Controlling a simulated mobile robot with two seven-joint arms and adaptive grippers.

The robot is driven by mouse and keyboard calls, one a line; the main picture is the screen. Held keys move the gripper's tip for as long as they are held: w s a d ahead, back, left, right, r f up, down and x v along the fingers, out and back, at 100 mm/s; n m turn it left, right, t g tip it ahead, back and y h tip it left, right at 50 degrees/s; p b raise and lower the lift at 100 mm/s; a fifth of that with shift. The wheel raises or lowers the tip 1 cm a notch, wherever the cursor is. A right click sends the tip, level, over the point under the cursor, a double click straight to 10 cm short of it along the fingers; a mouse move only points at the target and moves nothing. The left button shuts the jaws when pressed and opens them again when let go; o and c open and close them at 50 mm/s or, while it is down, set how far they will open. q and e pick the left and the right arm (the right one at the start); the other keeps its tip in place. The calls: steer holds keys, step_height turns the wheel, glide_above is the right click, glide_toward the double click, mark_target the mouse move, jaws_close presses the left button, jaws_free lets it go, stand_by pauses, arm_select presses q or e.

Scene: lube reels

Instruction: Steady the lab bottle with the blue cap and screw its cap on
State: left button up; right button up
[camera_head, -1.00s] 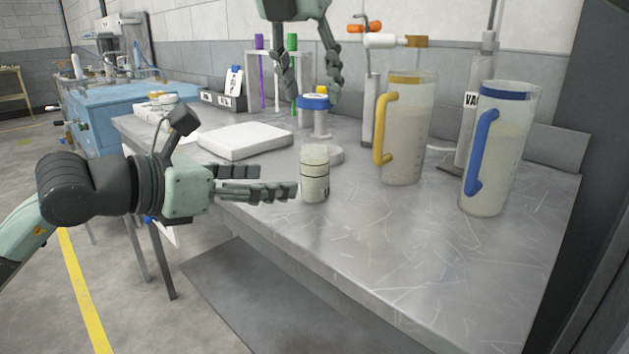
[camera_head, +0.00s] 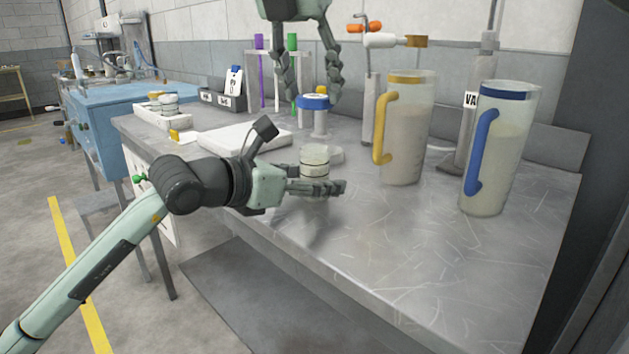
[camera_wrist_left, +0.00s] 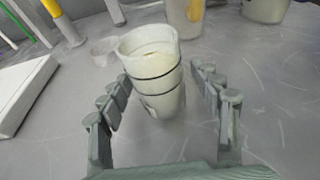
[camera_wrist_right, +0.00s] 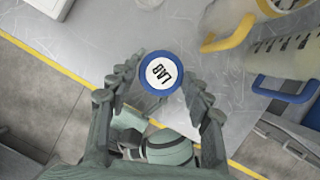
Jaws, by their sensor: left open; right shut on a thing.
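The lab bottle (camera_head: 314,158) is a pale, open-topped cylinder with dark bands, standing upright near the table's front edge. It also shows in the left wrist view (camera_wrist_left: 158,72) between the fingers, with a gap at the right finger. My left gripper (camera_head: 325,188) is open and low around the bottle; its near finger hides the bottle's lower part in the head view. The blue cap (camera_head: 314,102) has a white top reading LAB in the right wrist view (camera_wrist_right: 161,73). My right gripper (camera_head: 310,95) points down, shut on the cap, above the bottle and apart from it.
A yellow-handled jug (camera_head: 408,130) and a blue-handled jug (camera_head: 505,150) stand to the right. A white slab (camera_head: 225,138) lies to the left. A low round white piece (camera_wrist_left: 103,50) sits behind the bottle. A tube rack (camera_head: 283,55) stands at the back. The front right tabletop is clear.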

arm_select(q)
steer(key=shift+c, duration=0.6)
jaws_close()
arm_select(e)
glide_above(314, 159)
steer(key=w, duration=0.1)
steer(key=shift+w+a+f, duration=0.1)
steer(key=shift+a+f, duration=0.05)
steer(key=shift+f, duration=1.1)
steer(key=shift+w+a+f, duration=0.1)
steer(key=shift+a+f, duration=0.05)
steer(key=shift+f, duration=1.05)
steer(key=shift+f, duration=0.9)
steer(key=shift+f, duration=0.55)
